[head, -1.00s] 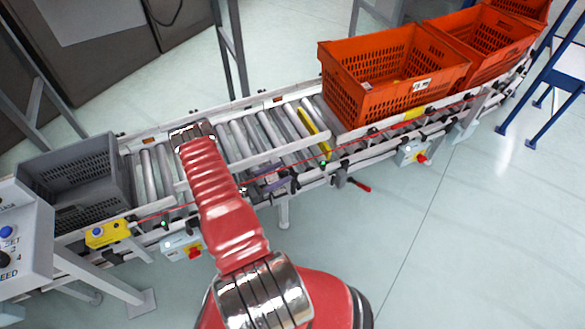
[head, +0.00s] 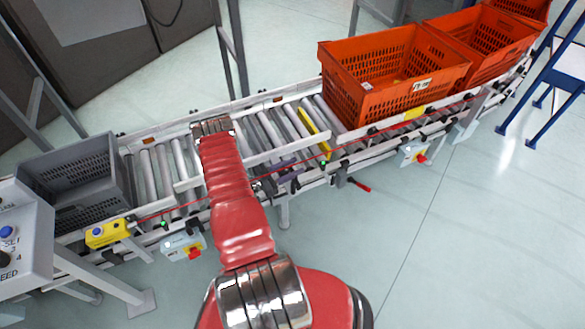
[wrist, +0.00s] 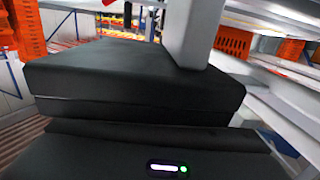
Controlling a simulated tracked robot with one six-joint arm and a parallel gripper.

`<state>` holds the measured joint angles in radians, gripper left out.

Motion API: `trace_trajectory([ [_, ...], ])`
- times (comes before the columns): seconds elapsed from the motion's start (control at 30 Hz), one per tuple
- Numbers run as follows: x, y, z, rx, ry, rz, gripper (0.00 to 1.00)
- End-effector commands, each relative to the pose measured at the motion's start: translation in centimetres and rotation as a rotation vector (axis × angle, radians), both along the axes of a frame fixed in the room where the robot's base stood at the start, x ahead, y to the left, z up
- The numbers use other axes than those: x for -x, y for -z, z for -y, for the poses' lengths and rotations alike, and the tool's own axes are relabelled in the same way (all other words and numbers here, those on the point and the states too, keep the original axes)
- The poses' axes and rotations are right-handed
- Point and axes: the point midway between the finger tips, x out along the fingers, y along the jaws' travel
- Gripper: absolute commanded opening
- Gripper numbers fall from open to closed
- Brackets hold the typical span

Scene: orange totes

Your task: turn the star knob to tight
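I cannot make out a star knob for certain in either view. In the head view a small red handle (head: 360,186) sticks out from a dark bracket (head: 341,178) on the conveyor's near side. My red arm reaches over the conveyor and hides part of its near rail. Small dark purplish parts show by the rail just right of my arm; they may be my gripper's end. In the wrist view my black gripper (wrist: 140,82) fills the middle, with a lit indicator below. Its fingertips are not clear, and nothing is visibly held.
The roller conveyor (head: 160,171) carries a grey tote (head: 80,174) at left and orange totes (head: 385,80) at right. A yellow box (head: 108,233) and switch boxes line its near side. A blue frame (head: 560,85) stands at far right. The floor at lower right is clear.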

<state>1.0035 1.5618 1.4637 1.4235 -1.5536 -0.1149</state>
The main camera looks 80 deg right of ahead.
Motion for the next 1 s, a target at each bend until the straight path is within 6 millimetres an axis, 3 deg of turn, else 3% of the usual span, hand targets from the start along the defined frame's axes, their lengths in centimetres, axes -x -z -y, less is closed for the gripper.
trace_trajectory([
  [0.37, -0.03, -0.01, 0.0, 0.0, 0.0, 0.0, 0.1],
  [0.67, 0.07, -0.03, -0.07, 0.003, 0.052, -0.001, 0.1],
  [1.0, 0.5, -0.03, -0.68, 0.005, 0.256, 0.0, 0.1],
])
